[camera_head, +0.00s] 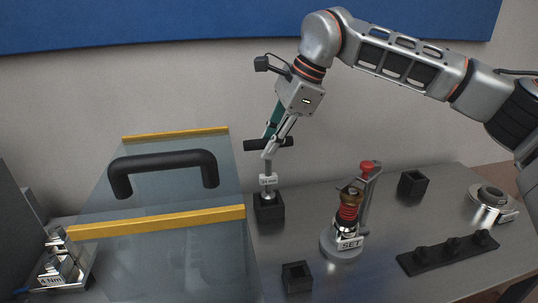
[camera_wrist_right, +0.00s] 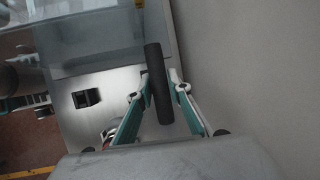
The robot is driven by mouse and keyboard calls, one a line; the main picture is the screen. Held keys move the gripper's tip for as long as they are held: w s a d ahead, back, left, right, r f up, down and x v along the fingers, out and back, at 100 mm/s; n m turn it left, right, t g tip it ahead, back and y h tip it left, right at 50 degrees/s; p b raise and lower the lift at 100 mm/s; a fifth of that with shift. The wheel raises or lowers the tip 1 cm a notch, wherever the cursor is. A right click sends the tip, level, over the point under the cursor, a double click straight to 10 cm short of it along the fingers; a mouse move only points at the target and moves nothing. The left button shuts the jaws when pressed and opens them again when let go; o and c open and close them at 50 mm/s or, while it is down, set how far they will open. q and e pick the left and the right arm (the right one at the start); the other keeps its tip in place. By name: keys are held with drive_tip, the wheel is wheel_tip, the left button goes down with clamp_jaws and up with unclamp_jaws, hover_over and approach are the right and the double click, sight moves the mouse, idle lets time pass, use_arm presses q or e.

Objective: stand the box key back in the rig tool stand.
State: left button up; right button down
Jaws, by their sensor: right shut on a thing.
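The box key has a black cross handle (camera_head: 282,143) and a metal shaft with a small white tag (camera_head: 267,180). My right gripper (camera_head: 270,142) is shut on the handle from above; in the right wrist view the black handle (camera_wrist_right: 158,85) lies between the two fingers. The shaft runs down, nearly upright, to a square black holder (camera_head: 270,209) beside the clear cover. Its lower end meets the holder's top; how deep it sits inside is hidden. No holder is labelled as the rig tool stand in readable text. My left gripper is not in view.
A clear cover with a black handle (camera_head: 163,160) and yellow edges stands left. Open black holders stand at the front (camera_head: 297,277) and back right (camera_head: 413,184). A red-topped fixture tagged SET (camera_head: 350,243) and a black rack (camera_head: 447,252) stand right.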

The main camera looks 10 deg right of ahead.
sight(268, 172)
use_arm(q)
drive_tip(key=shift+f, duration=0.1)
use_arm(e)
wheel_tip(268, 172, down, 3)
drive_tip(key=shift+r, duration=0.1)
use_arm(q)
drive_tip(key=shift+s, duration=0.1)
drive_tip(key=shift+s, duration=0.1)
use_arm(e)
drive_tip(key=c, duration=1.9)
unclamp_jaws()
drive_tip(key=shift+f, duration=0.2)
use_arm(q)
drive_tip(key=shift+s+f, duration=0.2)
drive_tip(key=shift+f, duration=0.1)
use_arm(e)
drive_tip(key=shift+r, duration=0.1)
